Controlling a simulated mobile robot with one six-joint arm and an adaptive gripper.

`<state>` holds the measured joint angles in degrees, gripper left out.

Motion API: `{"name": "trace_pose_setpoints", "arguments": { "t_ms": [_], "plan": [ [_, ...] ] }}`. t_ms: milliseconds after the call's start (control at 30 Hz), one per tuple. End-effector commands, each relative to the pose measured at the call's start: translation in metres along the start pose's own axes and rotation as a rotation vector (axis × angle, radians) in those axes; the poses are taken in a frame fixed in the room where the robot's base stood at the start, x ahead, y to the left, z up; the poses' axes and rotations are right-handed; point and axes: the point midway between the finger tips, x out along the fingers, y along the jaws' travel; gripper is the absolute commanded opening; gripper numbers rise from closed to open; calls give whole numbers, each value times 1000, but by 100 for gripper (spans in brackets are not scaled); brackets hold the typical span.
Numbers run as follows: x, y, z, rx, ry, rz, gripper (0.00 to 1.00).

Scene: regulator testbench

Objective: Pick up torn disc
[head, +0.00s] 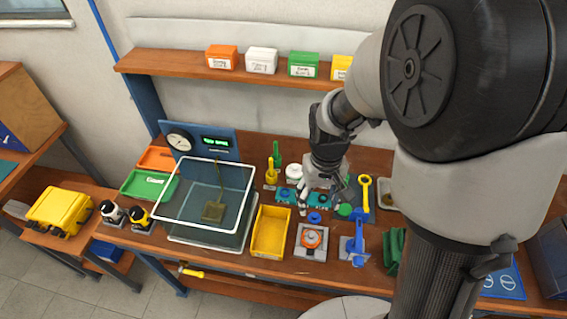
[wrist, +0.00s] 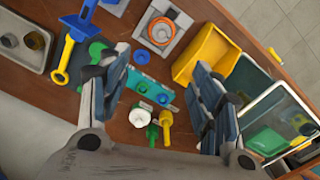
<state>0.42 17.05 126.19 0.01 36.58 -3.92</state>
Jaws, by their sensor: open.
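Small discs lie below my gripper; none shows a clear tear at this size, so I cannot tell which is the torn disc. A blue disc (head: 315,217) lies on the bench and shows in the wrist view (wrist: 141,57). A green disc (head: 345,209) is to its right. Teal holders (head: 288,195) carry small dark blue round pieces, one of them (wrist: 162,98) between the fingers in the wrist view. My gripper (head: 320,198) is open and empty above the holders. In the wrist view its fingers (wrist: 163,75) stand wide apart.
A yellow bin (head: 270,232), a clear tank (head: 208,220) and a grey fixture with an orange ring (head: 311,240) stand nearby. A blue stand (head: 356,247) and a yellow ring-ended tool (head: 366,188) are at right. A white round jar (head: 293,172) stands behind.

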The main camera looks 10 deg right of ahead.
Motion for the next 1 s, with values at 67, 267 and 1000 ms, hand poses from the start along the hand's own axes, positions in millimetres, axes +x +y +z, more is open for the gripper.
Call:
{"name": "trace_pose_setpoints", "arguments": {
  "t_ms": [67,267,1000],
  "plan": [
    [9,0,0,0,-6,0,58],
    [50,0,2,0,-10,-1,58],
    [155,-7,3,-1,-7,0,58]
  ]
}}
